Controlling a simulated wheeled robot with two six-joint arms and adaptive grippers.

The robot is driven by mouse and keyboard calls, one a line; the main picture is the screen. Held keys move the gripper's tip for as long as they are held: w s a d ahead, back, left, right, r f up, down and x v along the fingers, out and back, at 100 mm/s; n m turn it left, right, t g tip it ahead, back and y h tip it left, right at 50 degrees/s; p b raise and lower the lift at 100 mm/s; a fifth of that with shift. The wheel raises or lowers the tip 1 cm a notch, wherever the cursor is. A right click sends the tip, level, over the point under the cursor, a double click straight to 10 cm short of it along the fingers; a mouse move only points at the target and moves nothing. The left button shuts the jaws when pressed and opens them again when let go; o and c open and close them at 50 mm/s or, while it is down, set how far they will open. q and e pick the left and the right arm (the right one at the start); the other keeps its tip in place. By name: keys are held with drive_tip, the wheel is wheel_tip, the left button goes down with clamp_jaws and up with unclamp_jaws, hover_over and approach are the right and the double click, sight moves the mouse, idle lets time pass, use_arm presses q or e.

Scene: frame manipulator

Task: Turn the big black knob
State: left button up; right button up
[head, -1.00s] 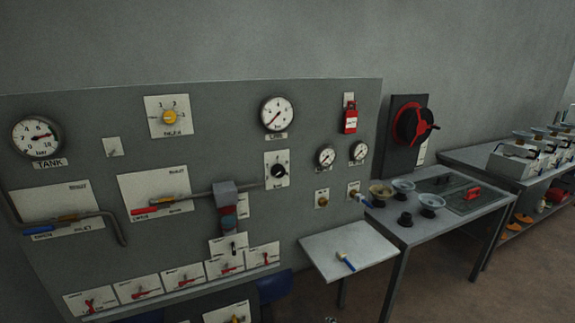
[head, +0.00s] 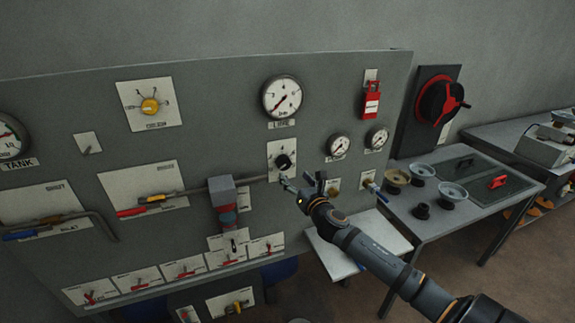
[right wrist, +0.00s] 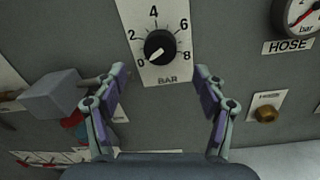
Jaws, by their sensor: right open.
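The black knob (head: 283,162) sits on a white plate of the grey panel. In the right wrist view the knob (right wrist: 160,46) is ringed by numbers from 0 to 8, over the word BAR, and its white pointer line points to the lower left, at 0. My right gripper (head: 298,184) is just in front of the panel, below and slightly right of the knob in the head view. In the right wrist view its open fingers (right wrist: 160,72) are spread to either side of the knob, apart from it and empty. My left gripper is not in view.
A grey box (head: 222,190) on a pipe is left of the knob plate. The LINE gauge (head: 283,97) is above and smaller gauges (head: 338,146) are to the right. A shelf (head: 330,255) juts out below my right arm.

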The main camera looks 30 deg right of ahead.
sight(285, 165)
drive_tip(key=w+p, duration=0.1)
drive_tip(key=w, duration=0.1)
drive_tip(key=w+d+p, duration=0.1)
drive_tip(key=w, duration=0.2)
drive_tip(key=shift+w+d, duration=0.1)
drive_tip(key=shift+w, duration=0.55)
drive_tip(key=shift+w+r+p, duration=0.1)
drive_tip(key=shift+w+p, duration=0.1)
drive_tip(key=shift+p, duration=0.1)
drive_tip(key=shift+w+f, duration=0.2)
drive_tip(key=c, duration=1.2)
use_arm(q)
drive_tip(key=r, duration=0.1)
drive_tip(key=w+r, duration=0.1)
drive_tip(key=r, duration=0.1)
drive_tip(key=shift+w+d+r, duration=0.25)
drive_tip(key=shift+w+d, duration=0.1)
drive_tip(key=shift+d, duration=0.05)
use_arm(e)
drive_tip(key=shift+o, duration=0.2)
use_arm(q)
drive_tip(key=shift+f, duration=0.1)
